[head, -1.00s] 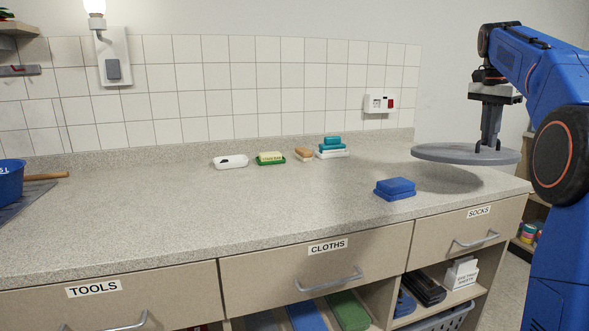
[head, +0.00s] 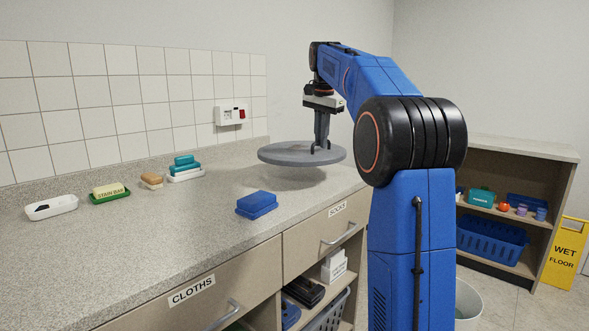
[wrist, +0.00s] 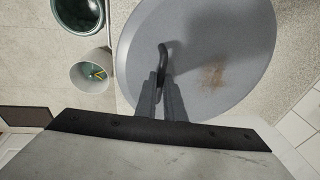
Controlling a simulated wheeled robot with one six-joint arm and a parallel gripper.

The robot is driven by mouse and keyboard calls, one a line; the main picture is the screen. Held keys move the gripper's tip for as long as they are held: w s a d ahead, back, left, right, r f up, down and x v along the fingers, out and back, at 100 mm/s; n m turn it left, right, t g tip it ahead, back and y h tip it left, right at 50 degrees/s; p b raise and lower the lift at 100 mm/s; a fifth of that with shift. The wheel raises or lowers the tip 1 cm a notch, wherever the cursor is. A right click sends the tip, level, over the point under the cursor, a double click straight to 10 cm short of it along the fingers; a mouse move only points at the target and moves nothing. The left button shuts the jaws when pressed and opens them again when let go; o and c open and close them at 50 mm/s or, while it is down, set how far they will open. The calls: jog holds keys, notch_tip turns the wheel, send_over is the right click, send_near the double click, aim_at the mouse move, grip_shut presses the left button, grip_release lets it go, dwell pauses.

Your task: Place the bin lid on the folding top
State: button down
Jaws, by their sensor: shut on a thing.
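The bin lid (head: 280,154) is a flat grey disc with a dark bar handle on top. My gripper (head: 321,147) is shut on that handle and holds the lid roughly level. The lid hangs over the far right end of the speckled grey counter, which looks like the folding top (head: 150,235); a shadow lies below it, and it appears clear of the surface. In the wrist view, the lid (wrist: 225,60) has a brown stain, and my fingers (wrist: 160,90) meet at its handle. The lid's underside is hidden.
A blue sponge stack (head: 256,204) sits on the counter just nearer than the lid. Soap dishes (head: 110,193) line the back. A shelf unit (head: 515,150) and a yellow wet-floor sign (head: 565,253) stand at right. A pale bin (wrist: 90,72) is beside the lid in the wrist view.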

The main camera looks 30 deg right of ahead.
jog(key=shift+s+a+x, duration=0.1)
jog(key=shift+s+x, duration=0.15)
jog(key=shift+x, duration=1.15)
jog(key=shift+s+a+x, duration=0.15)
jog(key=shift+s+x, duration=0.15)
jog(key=shift+x, duration=1.05)
jog(key=shift+s+a+x, duration=0.1)
jog(key=shift+s+x, duration=0.15)
jog(key=shift+x, duration=1.15)
jog(key=c, duration=1.9)
grip_release()
jog(key=shift+f, duration=0.2)
jog(key=shift+o, duration=0.2)
jog(key=v, duration=1.1)
jog(key=shift+r, duration=0.3)
jog(key=shift+s+a+r, duration=0.1)
jog(key=shift+r, duration=0.15)
